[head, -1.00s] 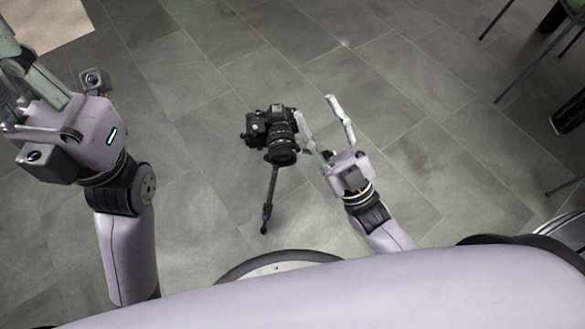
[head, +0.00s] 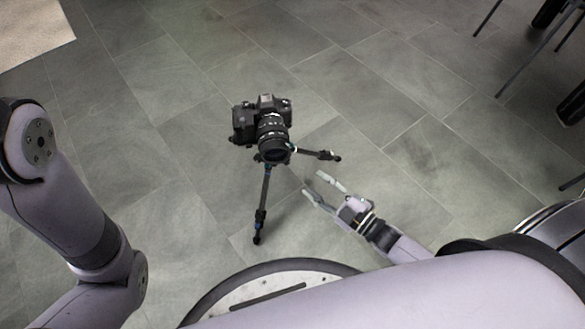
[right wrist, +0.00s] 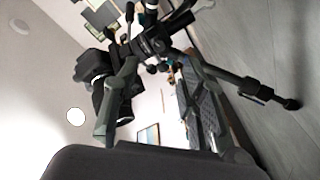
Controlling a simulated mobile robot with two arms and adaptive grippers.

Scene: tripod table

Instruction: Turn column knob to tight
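A black camera (head: 262,122) with a long lens sits on a black tripod (head: 263,205) on the floor in the head view. The tripod's legs and upper column also show in the right wrist view (right wrist: 160,45), tilted in the picture. The column knob is too small and cluttered to pick out with certainty. My right gripper (head: 313,182) is open and empty, low to the right of the tripod, its fingers pointing towards it, apart from the legs. My left arm is at the left edge, but its gripper is outside the picture.
Grey floor tiles (head: 400,120) lie clear around the tripod. Dark chair legs (head: 520,70) stand at the upper right. A pale rug (head: 35,35) lies at the upper left.

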